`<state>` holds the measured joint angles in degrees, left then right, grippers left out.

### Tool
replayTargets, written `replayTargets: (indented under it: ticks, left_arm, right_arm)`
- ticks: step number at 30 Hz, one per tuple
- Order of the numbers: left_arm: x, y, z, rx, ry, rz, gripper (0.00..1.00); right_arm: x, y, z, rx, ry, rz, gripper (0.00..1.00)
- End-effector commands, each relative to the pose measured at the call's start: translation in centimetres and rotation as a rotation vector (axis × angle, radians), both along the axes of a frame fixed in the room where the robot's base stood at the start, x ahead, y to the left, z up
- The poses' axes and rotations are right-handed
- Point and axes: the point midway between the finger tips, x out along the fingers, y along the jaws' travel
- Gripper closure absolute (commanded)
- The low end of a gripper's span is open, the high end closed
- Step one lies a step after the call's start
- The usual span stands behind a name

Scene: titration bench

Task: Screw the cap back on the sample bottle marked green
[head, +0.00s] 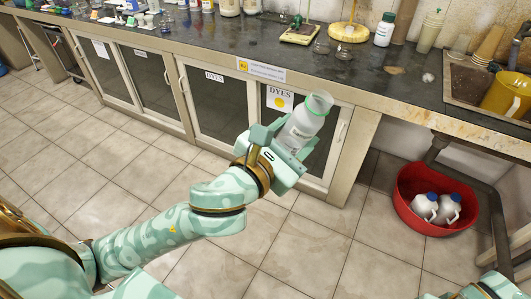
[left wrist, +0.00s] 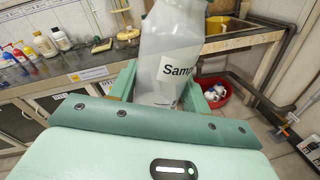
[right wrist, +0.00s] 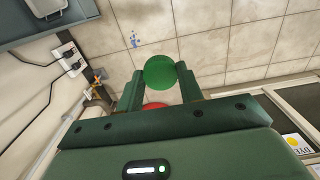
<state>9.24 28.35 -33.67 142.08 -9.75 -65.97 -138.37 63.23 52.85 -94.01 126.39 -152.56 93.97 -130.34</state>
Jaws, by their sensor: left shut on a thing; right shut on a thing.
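A translucent white sample bottle (head: 300,124) is held in my left gripper (head: 285,143), in the air in front of the bench. Its mouth (head: 320,101) is open, with a greenish rim, and the bottle tilts to the right in the head view. In the left wrist view the bottle (left wrist: 168,60) stands between the fingers with a label reading "Samp". My right gripper (right wrist: 162,85) is shut on a round green cap (right wrist: 160,71), which shows at the fingertips in the right wrist view. The cap is apart from the bottle. In the head view only part of my right arm shows at the lower right corner.
The dark bench top (head: 370,75) carries bottles, cups and balances along its back. A sink with a yellow container (head: 507,95) is at the right. A red tub (head: 437,200) with two white jugs stands on the floor below. The tiled floor in front is clear.

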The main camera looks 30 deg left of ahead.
Motion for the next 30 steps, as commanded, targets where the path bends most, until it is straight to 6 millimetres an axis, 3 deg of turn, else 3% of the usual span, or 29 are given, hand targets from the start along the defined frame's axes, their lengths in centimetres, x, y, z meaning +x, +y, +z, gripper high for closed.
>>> replayTargets:
  ticks: [8,15,24,30]
  left_arm:
    - [5.7,-4.4,0.4,0.175,-0.010,-0.057,0.84]
    - [9.5,-6.4,-3.0,0.346,-0.011,-0.042,0.84]
    - [10.3,-5.8,-9.1,0.513,-0.006,0.004,0.84]
    - [10.4,-5.0,-9.5,0.652,-0.008,0.022,0.84]
  right_arm:
    - [0.0,0.0,0.0,0.000,0.000,0.000,0.90]
    - [0.0,0.0,0.0,0.000,0.000,0.000,0.90]
    - [0.0,0.0,0.0,0.000,0.000,0.000,0.90]
    - [0.0,0.0,0.0,0.000,0.000,0.000,0.90]
